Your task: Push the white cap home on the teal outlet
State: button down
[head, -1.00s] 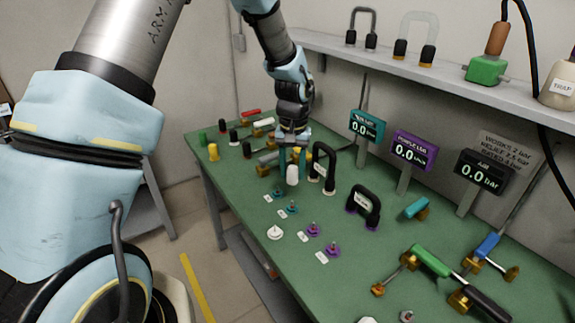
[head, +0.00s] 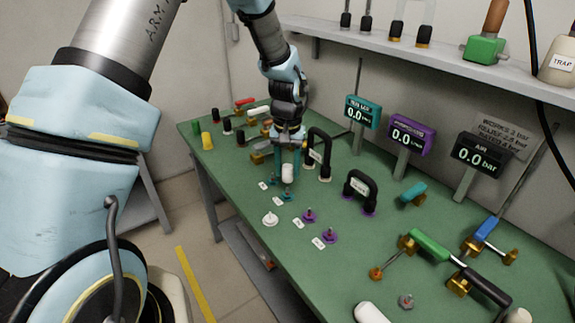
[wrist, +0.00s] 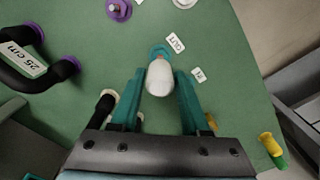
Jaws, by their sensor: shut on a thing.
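The white cap (head: 288,173) is between the teal fingers of my gripper (head: 288,163), which is shut on it. In the wrist view the cap (wrist: 159,79) sits between the fingertips (wrist: 160,84). The teal outlet (head: 287,196) is on the green bench just under the cap. In the wrist view the outlet (wrist: 160,50) shows just beyond the cap's end, beside an OUT label (wrist: 176,42). I cannot tell how far the cap is seated on the outlet.
A black hoop handle (head: 320,155) stands close to the right of my gripper. Purple fittings (head: 309,216) and a white round piece (head: 270,218) lie nearer the front. The teal display (head: 362,112) reads 0.0 bar. Several coloured parts crowd the bench's far left end.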

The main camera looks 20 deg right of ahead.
aim_at(288, 182)
jog(key=shift+f+b, duration=0.3)
jog(key=shift+f, duration=0.5)
jog(key=shift+f+b, duration=1)
jog(key=shift+f, duration=0.8)
dwell(1.0)
jog(key=shift+c, duration=1.5)
grip_release()
jog(key=shift+r, duration=0.1)
notch_tip(288, 182, up, 11)
jog(key=shift+f+b, duration=0.1)
jog(key=shift+b, duration=1.05)
